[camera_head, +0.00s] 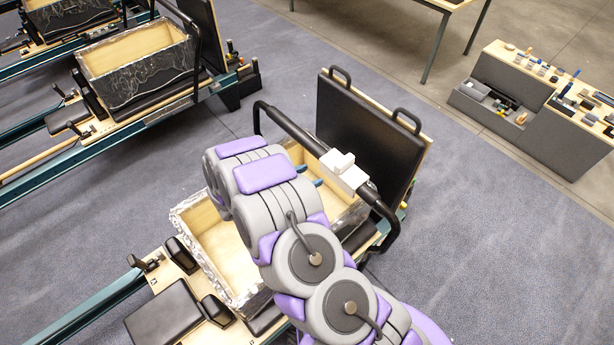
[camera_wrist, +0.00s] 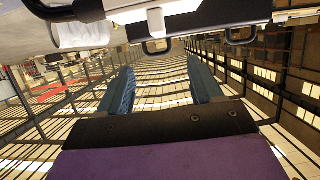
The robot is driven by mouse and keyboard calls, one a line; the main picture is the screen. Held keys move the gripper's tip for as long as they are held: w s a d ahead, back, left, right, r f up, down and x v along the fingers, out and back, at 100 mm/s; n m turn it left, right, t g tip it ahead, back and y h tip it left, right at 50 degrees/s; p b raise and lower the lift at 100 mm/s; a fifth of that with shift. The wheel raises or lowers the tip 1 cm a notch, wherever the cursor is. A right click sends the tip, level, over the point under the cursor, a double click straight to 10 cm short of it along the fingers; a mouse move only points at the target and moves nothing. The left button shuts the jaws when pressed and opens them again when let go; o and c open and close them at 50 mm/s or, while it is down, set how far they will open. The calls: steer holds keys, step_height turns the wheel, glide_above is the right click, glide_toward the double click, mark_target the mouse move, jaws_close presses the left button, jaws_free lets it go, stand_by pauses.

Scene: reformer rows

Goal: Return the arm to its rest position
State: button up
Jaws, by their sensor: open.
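My arm, grey with purple pads, reaches over the near reformer in the head view. Its end lies above the open wooden box (camera_head: 222,262) on the carriage. My gripper (camera_head: 313,175) shows there only as two small blue fingertips beyond the arm; the rest is hidden by my arm. In the wrist view my gripper (camera_wrist: 160,77) has its two blue fingers spread wide apart, with nothing between them. The black bar (camera_head: 292,128) with a white block (camera_head: 343,171) on it passes just beyond my gripper.
A black padded board (camera_head: 362,135) with two handles stands upright behind the bar. A second reformer with a box (camera_head: 138,68) is at upper left. A grey bench (camera_head: 530,105) with small items is at right. Open carpet (camera_head: 470,215) lies between.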

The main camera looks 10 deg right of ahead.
stand_by(0.3)
steer(key=w+a+r+n+t+y+b, duration=0.1)
steer(key=w+a+r+n+y, duration=0.1)
steer(key=w+a+r+y, duration=0.25)
steer(key=w+a+r+n+t+y+b, duration=0.1)
steer(key=w+a+r+y, duration=0.15)
steer(key=a+y, duration=0.4)
steer(key=s+a+r+n+g+y+b, duration=0.25)
steer(key=s+a+r+n+y, duration=0.2)
steer(key=s+r, duration=0.55)
steer(key=s+d+r+n+g+h, duration=0.1)
steer(key=s+d+g, duration=0.2)
steer(key=s+d, duration=0.4)
steer(key=s+d+n+g+h+b, duration=0.1)
steer(key=s+d+g, duration=0.2)
steer(key=s, duration=1.4)
steer(key=s+d+r+n+g+h+b, duration=0.1)
steer(key=s+d+g+h, duration=0.1)
steer(key=s+d, duration=1)
steer(key=shift+s+r+n+g, duration=0.2)
steer(key=shift+r+n+g, duration=0.15)
steer(key=shift+g, duration=0.2)
